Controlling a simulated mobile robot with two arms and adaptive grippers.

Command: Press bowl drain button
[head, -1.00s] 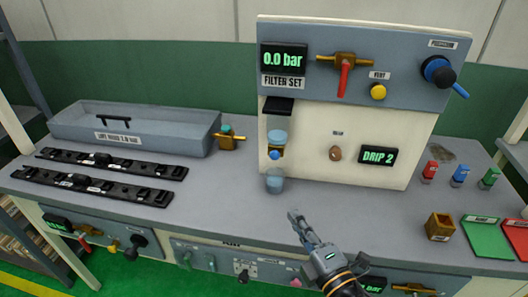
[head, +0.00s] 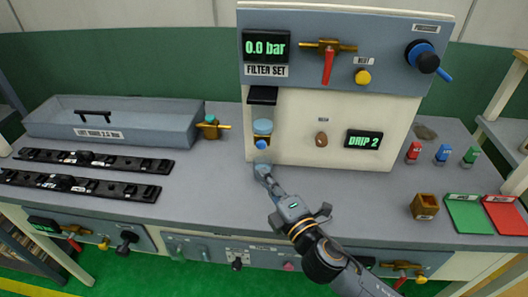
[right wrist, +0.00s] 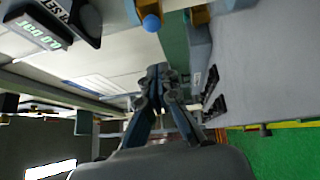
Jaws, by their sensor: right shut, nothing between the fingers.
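The blue button also shows in the right wrist view (right wrist: 151,22), above the fingertips in the picture. My right gripper (head: 262,172) is shut and empty, its tips just below the button and apart from it in the picture. In the right wrist view the closed fingertips (right wrist: 160,74) point up toward the panel. The small clear cup below is mostly hidden by the gripper. My left gripper is out of view.
The panel carries a 0.0 bar display (head: 269,46), a red-handled valve (head: 328,60), a yellow button (head: 363,77), a blue knob (head: 425,58) and a DRIP 2 display (head: 364,140). A grey tray (head: 120,125) and black clip strips (head: 90,160) lie left. A small brass box (head: 424,206) stands right.

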